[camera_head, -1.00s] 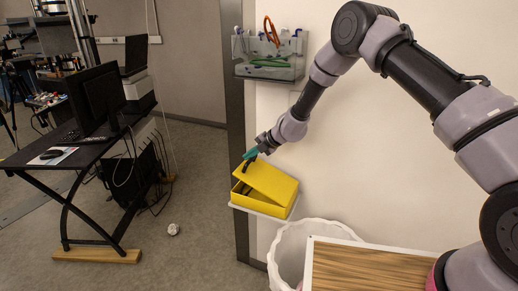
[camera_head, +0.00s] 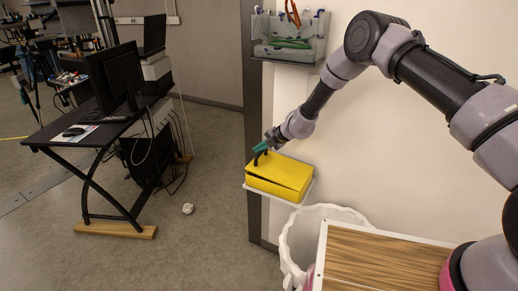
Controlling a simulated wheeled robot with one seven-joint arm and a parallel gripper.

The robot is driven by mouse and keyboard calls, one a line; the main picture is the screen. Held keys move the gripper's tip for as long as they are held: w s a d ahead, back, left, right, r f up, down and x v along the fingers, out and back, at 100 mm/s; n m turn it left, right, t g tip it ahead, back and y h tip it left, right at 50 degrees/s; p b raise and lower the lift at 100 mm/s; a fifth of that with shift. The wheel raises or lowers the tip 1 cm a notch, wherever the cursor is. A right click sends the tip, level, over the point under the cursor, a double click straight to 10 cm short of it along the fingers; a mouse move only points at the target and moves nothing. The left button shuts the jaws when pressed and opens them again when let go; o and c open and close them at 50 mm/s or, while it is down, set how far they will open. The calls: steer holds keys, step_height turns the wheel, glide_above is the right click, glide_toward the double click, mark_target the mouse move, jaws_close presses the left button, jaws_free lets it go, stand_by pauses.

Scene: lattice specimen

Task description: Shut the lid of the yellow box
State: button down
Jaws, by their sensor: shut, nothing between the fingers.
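The yellow box (camera_head: 277,186) sits on a small white shelf against the wall.
A wall-mounted clear bin (camera_head: 290,45) with tools hangs above the box. A white waste bin (camera_head: 298,240) and a wooden-topped surface (camera_head: 375,265) stand below right. A black desk (camera_head: 85,135) with monitors is at left.

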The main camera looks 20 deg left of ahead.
steer(key=shift+r, duration=0.1)
steer(key=s+d+r+h, duration=0.2)
steer(key=s+d+r, duration=0.1)
steer(key=d+r, duration=0.9)
glide_above(265, 162)
steer(key=f, duration=1)
steer(key=shift+d+f, duration=0.3)
steer(key=shift+d, duration=0.05)
steer(key=shift+a+f, duration=0.25)
steer(key=shift+f, duration=0.3)
steer(key=shift+a+f, duration=0.2)
steer(key=shift+f, duration=0.3)
steer(key=shift+w+d, duration=0.1)
